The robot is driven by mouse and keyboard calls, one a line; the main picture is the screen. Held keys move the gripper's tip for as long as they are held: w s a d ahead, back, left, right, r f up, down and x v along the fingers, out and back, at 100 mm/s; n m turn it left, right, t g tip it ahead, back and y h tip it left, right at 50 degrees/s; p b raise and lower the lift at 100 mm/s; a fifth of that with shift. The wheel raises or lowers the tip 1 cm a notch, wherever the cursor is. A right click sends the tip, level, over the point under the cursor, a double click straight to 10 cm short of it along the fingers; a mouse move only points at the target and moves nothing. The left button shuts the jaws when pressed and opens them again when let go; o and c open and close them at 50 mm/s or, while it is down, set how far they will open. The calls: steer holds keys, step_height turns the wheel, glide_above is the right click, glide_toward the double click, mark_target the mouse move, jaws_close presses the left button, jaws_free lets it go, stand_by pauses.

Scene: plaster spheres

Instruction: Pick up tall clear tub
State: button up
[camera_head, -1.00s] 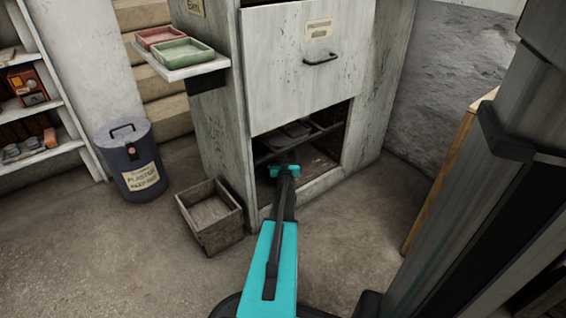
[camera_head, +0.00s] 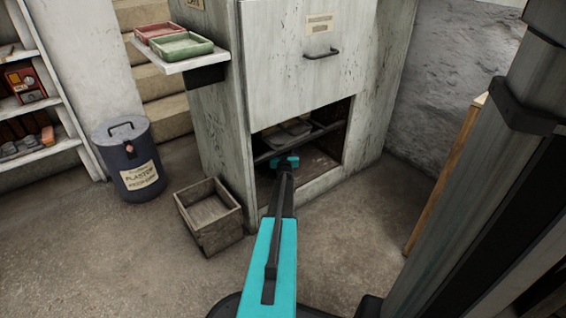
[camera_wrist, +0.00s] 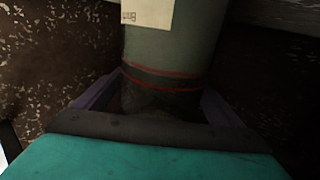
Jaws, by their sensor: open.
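The tall clear tub (camera_wrist: 165,58) looks like a grey-green, see-through cylinder with a pale label near the top and red bands around it. It fills the upper middle of the wrist view, and its top is cut off. My gripper (camera_wrist: 158,103) is open, with a purple finger on each side of the tub's lower part. I cannot tell whether either finger touches it. In the head view my gripper (camera_head: 286,162) reaches into the low opening of a cabinet, and the tub cannot be made out there.
The worn white cabinet (camera_head: 290,70) surrounds the opening, with a dark bar (camera_head: 305,140) across it. A wooden box (camera_head: 210,217) and a plaster bin (camera_head: 130,165) stand to the left. A shelf holds red and green trays (camera_head: 181,47).

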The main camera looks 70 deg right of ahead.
stand_by(0.4)
steer(key=c, duration=1.8)
steer(key=shift+o, duration=0.2)
steer(key=shift+r, duration=0.1)
steer(key=shift+s+r+p, duration=0.1)
steer(key=shift+r+p, duration=1)
steer(key=shift+r, duration=0.3)
steer(key=s+r+p+v, duration=0.1)
steer(key=p+v, duration=0.4)
steer(key=v, duration=1.1)
steer(key=shift+s+d+r+p, duration=0.2)
steer(key=shift+d+r+p, duration=0.15)
steer(key=shift+r, duration=0.2)
